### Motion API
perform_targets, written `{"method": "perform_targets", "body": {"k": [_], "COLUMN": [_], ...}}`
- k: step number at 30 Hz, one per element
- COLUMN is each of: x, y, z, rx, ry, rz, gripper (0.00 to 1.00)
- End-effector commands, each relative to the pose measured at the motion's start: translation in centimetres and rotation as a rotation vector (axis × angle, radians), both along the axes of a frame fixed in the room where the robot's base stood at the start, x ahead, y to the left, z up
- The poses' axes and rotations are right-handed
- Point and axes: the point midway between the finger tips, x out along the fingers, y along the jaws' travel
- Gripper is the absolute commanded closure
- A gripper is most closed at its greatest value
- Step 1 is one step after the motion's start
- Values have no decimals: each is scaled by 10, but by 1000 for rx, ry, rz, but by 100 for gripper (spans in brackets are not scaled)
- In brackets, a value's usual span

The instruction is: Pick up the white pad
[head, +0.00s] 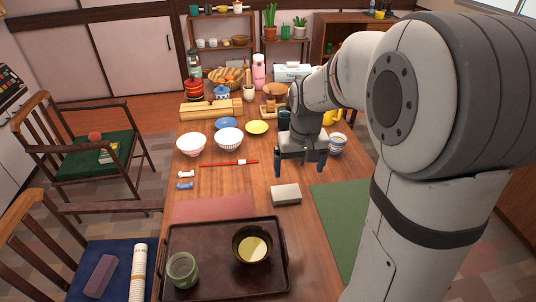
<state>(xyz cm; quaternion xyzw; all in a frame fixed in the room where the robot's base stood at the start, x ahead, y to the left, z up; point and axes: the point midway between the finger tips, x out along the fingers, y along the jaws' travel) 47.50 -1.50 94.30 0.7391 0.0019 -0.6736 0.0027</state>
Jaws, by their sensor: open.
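The white pad (286,195), a small pale block with a greyish side, lies flat on the wooden table, right of the middle. My gripper (299,170) is open and empty, pointing down. In the picture it sits just above and slightly right of the pad, apart from it. Its exact height over the table is hard to tell.
A dark tray (207,231) with a green glass and a brown bowl stands in front. A green mat (334,215) lies to the right and a reddish mat (213,208) to the left. A blue-and-white cup (337,146) stands right of my gripper. Bowls and red chopsticks (228,163) lie left.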

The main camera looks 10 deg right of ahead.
Motion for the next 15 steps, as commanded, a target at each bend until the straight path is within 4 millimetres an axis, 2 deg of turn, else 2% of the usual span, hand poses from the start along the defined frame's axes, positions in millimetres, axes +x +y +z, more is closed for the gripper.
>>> {"method": "perform_targets", "body": {"k": [1, 3, 6, 9, 15], "x": [19, 41, 67, 87, 105], "y": [0, 0, 0, 0, -1], "z": [-25, -46, -76, -101, -127], "rx": [0, 0, 1, 1, 1], "ry": [21, 38, 60, 77, 92], "rz": [0, 0, -1, -1, -2], "gripper": [4, 0, 0, 0, 0]}}
